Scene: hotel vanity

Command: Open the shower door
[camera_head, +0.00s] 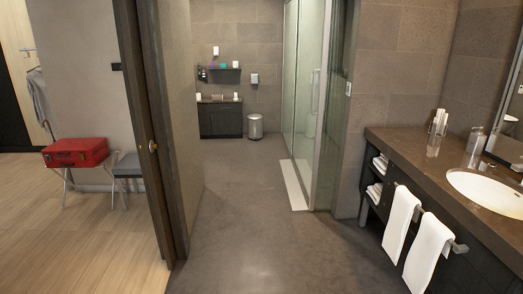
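The shower door (328,95) is a tall glass panel on the right side of the passage, past the vanity. A vertical metal handle (314,92) shows on the glass. The glass enclosure (290,75) runs back from it toward the far wall. I cannot tell for sure whether the door stands shut or slightly ajar. A pale sill (294,186) lies along the floor below the glass. Neither of my grippers is in view.
A brown doorway frame (150,140) with a knob stands at left. The vanity counter (400,140) with a sink (490,192) and hanging white towels (400,222) juts in at right. The grey floor (245,225) between them is clear. A bin (255,126) stands far back.

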